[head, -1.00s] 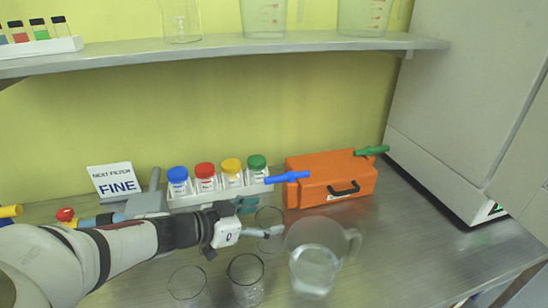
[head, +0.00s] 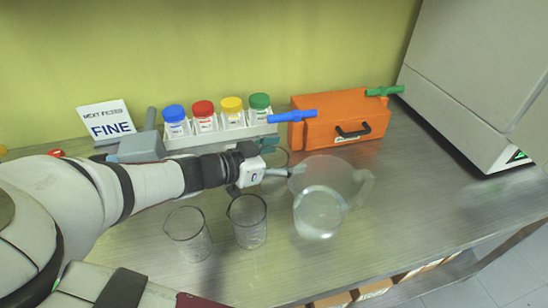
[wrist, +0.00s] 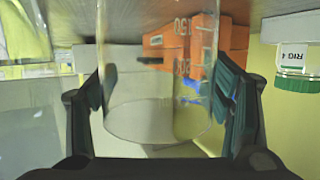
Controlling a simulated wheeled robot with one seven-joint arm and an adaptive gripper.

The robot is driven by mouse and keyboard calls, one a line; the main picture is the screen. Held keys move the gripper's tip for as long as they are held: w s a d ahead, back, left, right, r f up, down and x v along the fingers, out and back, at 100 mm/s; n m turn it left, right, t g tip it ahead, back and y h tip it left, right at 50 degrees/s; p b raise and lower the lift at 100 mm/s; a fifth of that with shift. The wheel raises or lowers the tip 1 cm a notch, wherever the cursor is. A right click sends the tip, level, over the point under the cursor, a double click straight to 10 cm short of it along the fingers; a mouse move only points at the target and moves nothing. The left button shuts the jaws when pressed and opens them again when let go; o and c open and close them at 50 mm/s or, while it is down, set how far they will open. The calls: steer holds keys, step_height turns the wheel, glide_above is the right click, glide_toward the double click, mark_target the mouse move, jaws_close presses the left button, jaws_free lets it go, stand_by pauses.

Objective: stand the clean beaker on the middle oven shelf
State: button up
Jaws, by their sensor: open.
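A clear glass beaker with graduations (wrist: 150,118) stands between the fingers of my gripper (wrist: 162,105) in the wrist view, which shows the bench upside down. The fingers are open on both sides of it; I cannot tell whether they touch the glass. Two more empty-looking beakers stand in front, one at left (head: 188,236) and one at right (head: 248,222). I cannot tell from the glass which is clean. A large grey cabinet (head: 480,70), perhaps the oven, stands at right; no shelf inside it shows.
A clear jug (head: 322,205) with liquid stands just right of my gripper. A rack (head: 222,136) of jars with coloured lids and an orange case (head: 340,125) stand behind. A "FINE" sign (head: 106,122) is at left. The bench at right is clear.

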steer(key=shift+w+d+f, duration=0.1)
steer(key=shift+w+d, duration=0.1)
steer(key=shift+d, duration=0.05)
steer(key=c, duration=1.3)
